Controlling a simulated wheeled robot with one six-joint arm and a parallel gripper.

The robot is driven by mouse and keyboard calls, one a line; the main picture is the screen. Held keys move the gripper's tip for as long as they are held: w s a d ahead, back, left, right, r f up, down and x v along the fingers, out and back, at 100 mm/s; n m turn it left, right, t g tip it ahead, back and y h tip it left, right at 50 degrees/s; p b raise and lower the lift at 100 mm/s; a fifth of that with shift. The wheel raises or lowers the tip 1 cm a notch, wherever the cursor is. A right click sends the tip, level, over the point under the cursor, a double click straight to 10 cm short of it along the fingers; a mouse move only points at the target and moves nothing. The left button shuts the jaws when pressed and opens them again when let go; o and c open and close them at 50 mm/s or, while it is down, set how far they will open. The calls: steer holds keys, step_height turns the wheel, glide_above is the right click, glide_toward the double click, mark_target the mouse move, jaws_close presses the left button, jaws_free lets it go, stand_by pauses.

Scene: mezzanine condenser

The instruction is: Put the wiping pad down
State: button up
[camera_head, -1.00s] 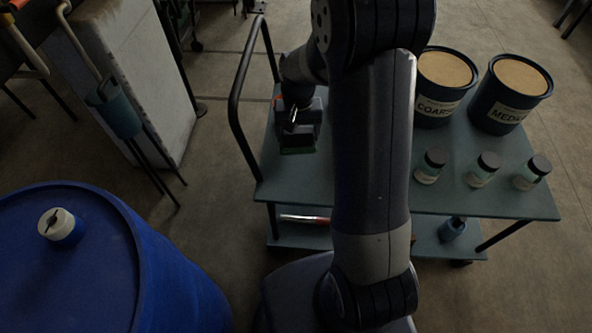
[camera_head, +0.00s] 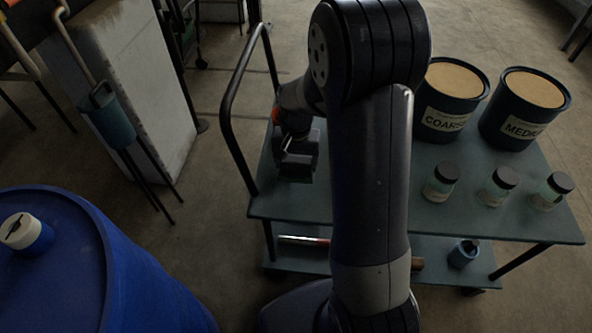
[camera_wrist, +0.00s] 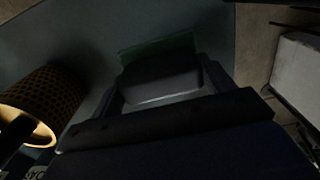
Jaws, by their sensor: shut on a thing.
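My gripper (camera_head: 297,165) is over the left end of the blue-grey cart's top shelf (camera_head: 290,205), left of my arm in the head view. In the wrist view my gripper (camera_wrist: 163,88) is shut on the wiping pad (camera_wrist: 158,47). The pad has a dark grey block between the fingers and a green layer at its far edge. Its underside is hidden, and I cannot tell whether it touches the shelf. In the head view the pad is too dark to make out clearly.
Coarse (camera_head: 450,100) and medium (camera_head: 524,108) tubs stand at the cart's back right, with three lidded jars (camera_head: 498,187) in front. A black push handle (camera_head: 228,120) rises at the cart's left end. A blue drum (camera_head: 100,270) stands lower left. A yellow perforated object (camera_wrist: 45,100) is left in the wrist view.

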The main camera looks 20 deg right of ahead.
mark_target(296, 170)
steer(key=shift+f, duration=1.65)
steer(key=shift+f+b, duration=0.2)
steer(key=shift+b, duration=0.2)
steer(key=o, duration=1.1)
steer(key=shift+r, duration=0.1)
step_height(296, 170, up, 12)
steer(key=shift+r+p, duration=0.15)
steer(key=shift+p, duration=1.1)
